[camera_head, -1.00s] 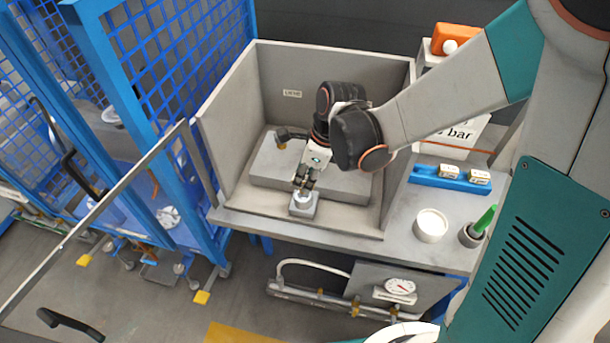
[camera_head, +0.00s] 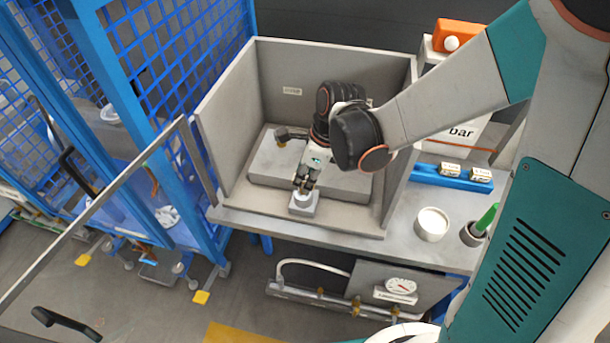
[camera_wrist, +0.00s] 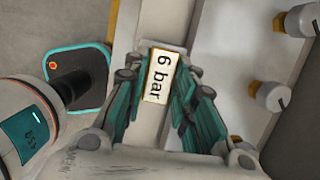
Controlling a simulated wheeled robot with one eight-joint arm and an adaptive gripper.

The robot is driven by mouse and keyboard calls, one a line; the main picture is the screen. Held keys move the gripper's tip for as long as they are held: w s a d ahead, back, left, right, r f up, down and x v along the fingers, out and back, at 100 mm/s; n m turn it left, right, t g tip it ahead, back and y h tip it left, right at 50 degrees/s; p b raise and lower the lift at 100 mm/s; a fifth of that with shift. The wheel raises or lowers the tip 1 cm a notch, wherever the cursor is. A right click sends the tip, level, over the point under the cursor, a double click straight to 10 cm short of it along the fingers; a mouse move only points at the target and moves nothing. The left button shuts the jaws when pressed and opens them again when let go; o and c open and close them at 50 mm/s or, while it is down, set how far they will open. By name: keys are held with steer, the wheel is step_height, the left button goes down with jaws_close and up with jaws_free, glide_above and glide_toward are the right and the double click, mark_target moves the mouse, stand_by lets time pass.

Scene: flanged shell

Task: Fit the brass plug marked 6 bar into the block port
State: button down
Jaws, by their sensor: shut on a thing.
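My gripper (camera_head: 305,184) is low inside the grey open-fronted shell, directly above a small grey block (camera_head: 303,208) near its front edge. In the wrist view my gripper (camera_wrist: 156,92) has its teal fingers shut on the plug marked 6 bar (camera_wrist: 161,75). The plug's white label faces the camera and has a brass-coloured edge. In the head view the fingers hide most of the plug. A pale round top shows on the block under the fingertips. I cannot tell whether the plug is in the port or just above it.
The shell's side wall (camera_head: 400,150) stands close to the right of my arm. A blue rack (camera_head: 425,175) holds two labelled pieces. A white cup (camera_head: 431,224) and a dark holder with a green item (camera_head: 474,234) stand on the right bench. A blue mesh fence (camera_head: 190,50) is at left.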

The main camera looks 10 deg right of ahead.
steer(key=shift+f+b, duration=1.35)
steer(key=shift+f, duration=0.2)
steer(key=c, duration=1.2)
jaws_free()
steer(key=shift+c, duration=0.2)
steer(key=v, duration=1.2)
steer(key=shift+s, duration=0.2)
